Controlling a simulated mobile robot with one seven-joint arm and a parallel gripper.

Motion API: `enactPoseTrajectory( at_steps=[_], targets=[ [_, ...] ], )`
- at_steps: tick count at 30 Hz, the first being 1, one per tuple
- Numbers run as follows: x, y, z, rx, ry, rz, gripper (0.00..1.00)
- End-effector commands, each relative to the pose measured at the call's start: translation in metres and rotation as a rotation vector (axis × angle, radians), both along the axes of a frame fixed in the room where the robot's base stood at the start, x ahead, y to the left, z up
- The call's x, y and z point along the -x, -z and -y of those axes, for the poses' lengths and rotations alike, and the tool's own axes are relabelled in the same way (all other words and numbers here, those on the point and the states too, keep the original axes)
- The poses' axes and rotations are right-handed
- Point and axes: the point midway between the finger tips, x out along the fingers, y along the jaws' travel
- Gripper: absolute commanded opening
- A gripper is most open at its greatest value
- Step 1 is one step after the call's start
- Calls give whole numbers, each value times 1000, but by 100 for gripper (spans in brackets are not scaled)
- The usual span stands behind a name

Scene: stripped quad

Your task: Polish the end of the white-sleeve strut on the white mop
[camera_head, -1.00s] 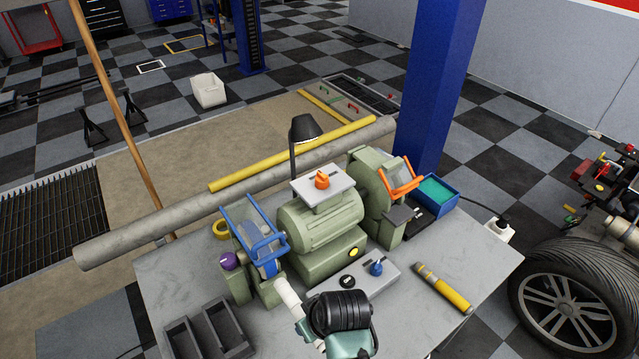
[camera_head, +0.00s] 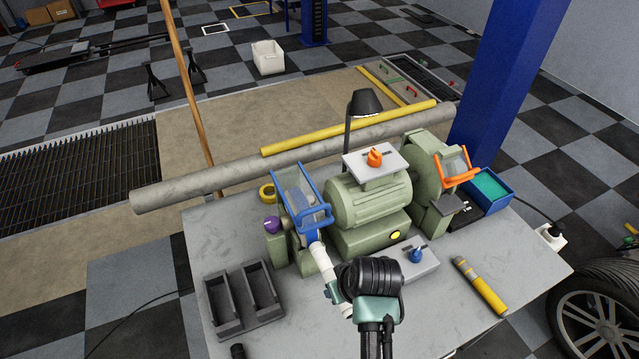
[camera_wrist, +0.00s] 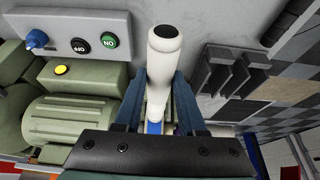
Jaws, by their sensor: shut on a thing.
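My gripper (camera_wrist: 160,105) is shut on the white-sleeve strut (camera_wrist: 165,55), which stands between its two blue-grey fingers in the wrist view. In the head view the strut (camera_head: 322,259) slants up and left from my gripper to just below the blue-framed guard (camera_head: 302,207) at the left end of the green polishing machine (camera_head: 365,203). The strut's far end is hidden or too small to tell, so I cannot tell whether it touches a wheel. The white mop is not clearly visible; the guard covers that wheel area.
The right wheel housing has an orange-framed guard (camera_head: 455,167). A control box with a blue knob (camera_head: 416,255) sits in front. Dark trays (camera_head: 243,298) stand at left, a yellow-and-grey cylinder (camera_head: 481,286) at right. A lamp (camera_head: 365,103) rises behind.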

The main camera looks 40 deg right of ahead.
Motion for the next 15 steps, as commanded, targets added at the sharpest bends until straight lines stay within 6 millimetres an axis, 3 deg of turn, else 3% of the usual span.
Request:
enactPoseTrajectory(
  at_steps=[15],
  targets=[
    [-8,0,2,0,0,1,0]
  ],
)
